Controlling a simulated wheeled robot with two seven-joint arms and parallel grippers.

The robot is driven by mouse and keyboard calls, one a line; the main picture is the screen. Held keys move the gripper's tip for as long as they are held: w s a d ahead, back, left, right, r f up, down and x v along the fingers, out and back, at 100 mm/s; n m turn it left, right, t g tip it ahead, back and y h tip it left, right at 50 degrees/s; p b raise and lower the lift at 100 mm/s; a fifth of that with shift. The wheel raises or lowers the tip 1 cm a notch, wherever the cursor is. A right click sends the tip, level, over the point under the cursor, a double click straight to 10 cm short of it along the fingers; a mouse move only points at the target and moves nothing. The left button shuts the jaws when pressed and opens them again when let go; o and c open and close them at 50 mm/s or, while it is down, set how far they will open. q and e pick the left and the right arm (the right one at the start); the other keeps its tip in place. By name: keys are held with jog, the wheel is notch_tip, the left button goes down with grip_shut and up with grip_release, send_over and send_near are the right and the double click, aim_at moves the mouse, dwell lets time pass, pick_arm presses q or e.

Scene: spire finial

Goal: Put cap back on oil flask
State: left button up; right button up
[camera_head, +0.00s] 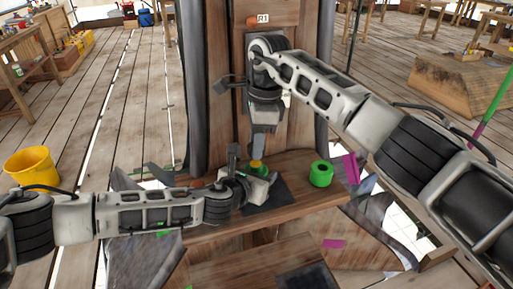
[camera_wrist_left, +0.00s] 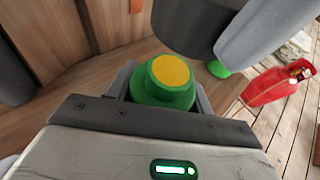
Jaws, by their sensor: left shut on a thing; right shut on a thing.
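The green oil flask (camera_wrist_left: 165,88) stands upright between the fingers of my left gripper (camera_head: 256,182), which is shut on it above the ledge. Its round top shows yellow in the left wrist view and as a small yellow spot (camera_head: 256,163) in the head view. My right gripper (camera_head: 262,152) reaches down from above, just over the flask.
A green ring-shaped roll (camera_head: 321,173) stands on the wooden ledge (camera_head: 300,195) right of the flask. A dark square mat (camera_head: 268,196) lies by my left gripper. A wooden column rises behind. A yellow bucket (camera_head: 31,168) and a red canister (camera_wrist_left: 272,86) stand farther off.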

aim_at(256, 163)
jog(key=shift+f, duration=0.8)
jog(key=shift+f, duration=0.9)
jog(key=shift+f, duration=0.25)
